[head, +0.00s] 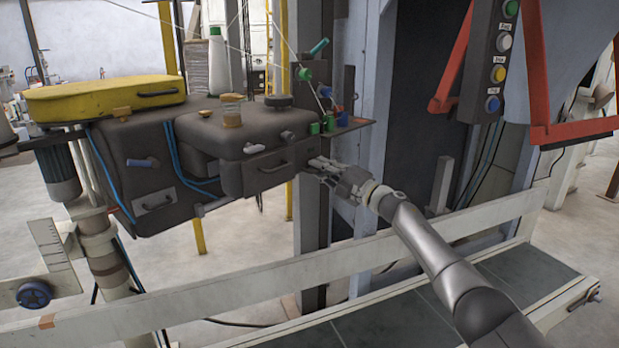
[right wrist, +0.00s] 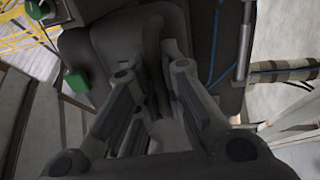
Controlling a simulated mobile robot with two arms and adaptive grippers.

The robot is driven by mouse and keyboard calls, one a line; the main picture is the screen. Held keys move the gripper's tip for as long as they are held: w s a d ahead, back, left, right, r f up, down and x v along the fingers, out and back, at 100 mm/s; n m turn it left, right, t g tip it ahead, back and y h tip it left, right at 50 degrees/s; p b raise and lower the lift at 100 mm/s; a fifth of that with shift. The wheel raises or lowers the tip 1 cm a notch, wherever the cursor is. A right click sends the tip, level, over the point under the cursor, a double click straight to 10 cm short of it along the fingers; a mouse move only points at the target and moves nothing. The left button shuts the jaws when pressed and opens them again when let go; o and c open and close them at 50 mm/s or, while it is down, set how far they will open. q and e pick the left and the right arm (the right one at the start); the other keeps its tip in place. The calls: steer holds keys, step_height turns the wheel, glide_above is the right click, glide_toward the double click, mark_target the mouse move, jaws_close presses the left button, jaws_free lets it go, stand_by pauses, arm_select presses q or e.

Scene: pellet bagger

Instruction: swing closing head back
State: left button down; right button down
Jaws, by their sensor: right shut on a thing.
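The closing head (head: 235,135) is a dark grey sewing-machine-like unit with a yellow cover (head: 100,97) on its left part. It sits on a post (head: 103,250) at the left of the head view. My right gripper (head: 318,166) reaches in from the lower right to the right end of the head's underside. In the right wrist view its fingers (right wrist: 155,110) are shut around a dark bar-like handle (right wrist: 152,50) on the head's body. The exact grip is partly hidden by the fingers. My left gripper is not in view.
A conveyor with a pale side rail (head: 200,303) runs along the front. A button panel (head: 497,55) and a red clamp frame (head: 540,100) hang at upper right. A grey upright column (head: 312,225) stands just behind my right gripper. Floor is open at left.

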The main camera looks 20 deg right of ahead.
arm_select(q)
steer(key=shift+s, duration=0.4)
arm_select(e)
steer(key=shift+w+d+r, duration=0.1)
steer(key=shift+d+r, duration=0.25)
steer(key=c, duration=1.9)
jaws_free()
steer(key=shift+o, duration=1.2)
steer(key=shift+w+f, duration=0.15)
steer(key=shift+w, duration=0.1)
steer(key=shift+o, duration=0.7)
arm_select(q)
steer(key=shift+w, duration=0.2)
arm_select(e)
steer(key=shift+f, duration=0.1)
steer(key=shift+f, duration=0.1)
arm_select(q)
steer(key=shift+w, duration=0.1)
arm_select(e)
steer(key=shift+s+d+f, duration=0.1)
steer(key=shift+f, duration=0.05)
steer(key=v, duration=1.1)
steer(key=shift+s+r, duration=0.2)
steer(key=shift+s, duration=0.15)
